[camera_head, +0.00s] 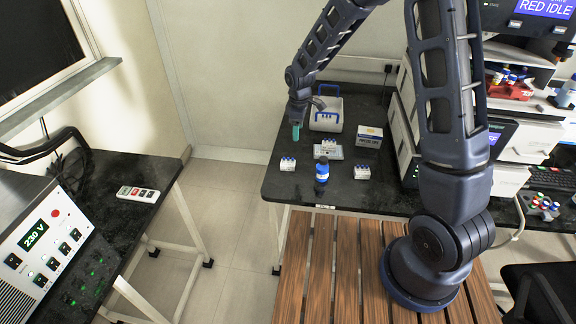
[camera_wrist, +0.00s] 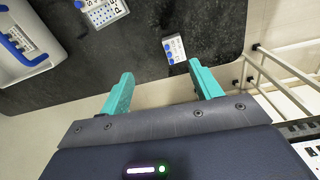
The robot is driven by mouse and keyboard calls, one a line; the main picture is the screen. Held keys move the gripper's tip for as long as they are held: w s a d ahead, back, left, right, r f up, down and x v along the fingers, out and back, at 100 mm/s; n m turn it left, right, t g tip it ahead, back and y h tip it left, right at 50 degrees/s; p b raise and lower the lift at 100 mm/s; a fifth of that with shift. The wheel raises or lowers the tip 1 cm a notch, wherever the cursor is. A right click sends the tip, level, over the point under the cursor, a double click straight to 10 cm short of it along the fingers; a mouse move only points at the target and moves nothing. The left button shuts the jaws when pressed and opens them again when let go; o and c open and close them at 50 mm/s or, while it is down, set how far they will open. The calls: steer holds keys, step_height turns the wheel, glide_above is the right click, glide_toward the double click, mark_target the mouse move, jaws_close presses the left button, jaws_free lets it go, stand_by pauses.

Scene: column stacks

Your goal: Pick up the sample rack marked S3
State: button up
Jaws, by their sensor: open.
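My gripper (camera_head: 296,131) is above the left part of the black bench, its teal fingers apart and empty. In the wrist view the open fingers (camera_wrist: 162,76) point toward a small white rack with blue caps (camera_wrist: 174,49), which lies beyond the tips, apart from them. It appears to be the left rack (camera_head: 288,164) in the head view. A similar rack (camera_head: 362,172) stands to the right, and another stands on a white tray (camera_head: 334,154) behind. I cannot read S3 on any rack; the labels are too small.
A blue bottle (camera_head: 322,171) stands between the front racks. A white caddy with blue handles (camera_head: 326,114) and a white box (camera_head: 369,137) stand behind. The tray also shows in the wrist view (camera_wrist: 113,17). The bench's left edge is near the left rack.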

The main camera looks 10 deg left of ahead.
steer(key=s+a+f+n, duration=0.1)
steer(key=a+f, duration=0.3)
steer(key=f, duration=0.1)
glide_above(288, 162)
steer(key=f, duration=0.5)
steer(key=shift+w+a, duration=0.15)
steer(key=shift+w, duration=0.1)
steer(key=shift+s+f, duration=0.2)
steer(key=shift+f, duration=1.15)
steer(key=shift+s+f, duration=0.15)
steer(key=shift+f, duration=1.2)
steer(key=c, duration=1.1)
steer(key=shift+r, duration=0.1)
